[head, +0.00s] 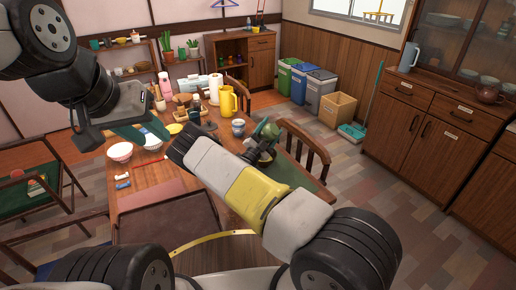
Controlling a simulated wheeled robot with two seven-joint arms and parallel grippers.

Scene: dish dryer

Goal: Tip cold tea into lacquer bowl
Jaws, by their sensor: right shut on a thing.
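My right gripper (256,146) is over the right part of the table, partly hidden behind my own forearm. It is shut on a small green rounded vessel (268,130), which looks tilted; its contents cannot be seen. A dark bowl (265,160), probably the lacquer bowl, shows just below the gripper and is mostly covered by it. Whether the vessel's rim is over the bowl is unclear. My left gripper (88,140) hangs at the left, above and beside the table's left edge, with nothing clearly in it; its fingers are too dark to read.
The wooden table (150,178) carries a white-and-red bowl (120,152), a yellow pitcher (228,102), a blue-and-white cup (238,127), a paper roll (215,88) and several bottles. Chairs (303,147) stand around it. Bins (320,90) and cabinets are farther off.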

